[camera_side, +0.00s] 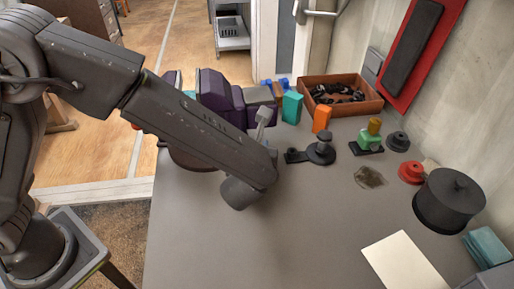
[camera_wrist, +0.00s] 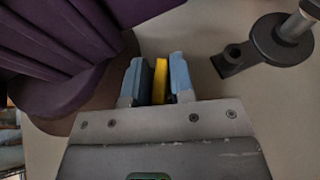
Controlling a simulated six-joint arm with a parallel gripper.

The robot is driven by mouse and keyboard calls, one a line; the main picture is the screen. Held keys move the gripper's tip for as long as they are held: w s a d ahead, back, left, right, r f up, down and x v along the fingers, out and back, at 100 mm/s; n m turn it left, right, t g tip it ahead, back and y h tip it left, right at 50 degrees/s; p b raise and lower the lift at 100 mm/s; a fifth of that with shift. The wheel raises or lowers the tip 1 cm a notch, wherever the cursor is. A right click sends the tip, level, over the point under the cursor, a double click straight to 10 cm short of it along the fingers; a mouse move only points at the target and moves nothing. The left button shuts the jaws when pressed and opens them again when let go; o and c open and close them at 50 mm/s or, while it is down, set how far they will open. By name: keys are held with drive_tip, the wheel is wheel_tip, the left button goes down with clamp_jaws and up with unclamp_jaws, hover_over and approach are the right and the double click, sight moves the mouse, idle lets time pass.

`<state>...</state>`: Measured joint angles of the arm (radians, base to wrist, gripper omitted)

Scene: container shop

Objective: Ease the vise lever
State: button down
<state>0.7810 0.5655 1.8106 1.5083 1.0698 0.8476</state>
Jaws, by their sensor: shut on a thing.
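The purple vise (camera_side: 215,90) stands at the back left of the grey bench, partly behind my arm. Its purple body (camera_wrist: 55,35) fills the upper left of the wrist view. My gripper (camera_wrist: 158,80) is beside the vise, its two pale blue fingers shut on a narrow yellow piece (camera_wrist: 160,82). This piece may be the vise lever; where it joins the vise is hidden. In the side view my arm hides most of the gripper, and the yellow piece cannot be made out.
A black stand with a post (camera_side: 320,150) is right of my gripper; it also shows in the wrist view (camera_wrist: 278,42). Teal (camera_side: 292,107) and orange (camera_side: 322,118) blocks stand before a brown box (camera_side: 370,100). A black pot (camera_side: 449,203) is at right. The front bench is mostly clear.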

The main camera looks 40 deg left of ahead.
drive_tip(key=n+g+y, duration=0.4)
drive_tip(key=n+y, duration=0.1)
drive_tip(key=shift+w+n, duration=0.1)
drive_tip(key=shift+n, duration=0.3)
drive_tip(key=shift+g+y, duration=0.3)
drive_tip(key=shift+g, duration=0.1)
drive_tip(key=c, duration=0.9)
unclamp_jaws()
drive_tip(key=shift+o, duration=0.2)
drive_tip(key=v, duration=1.3)
drive_tip(key=shift+s+d+r, duration=0.2)
drive_tip(key=shift+d+r, duration=0.05)
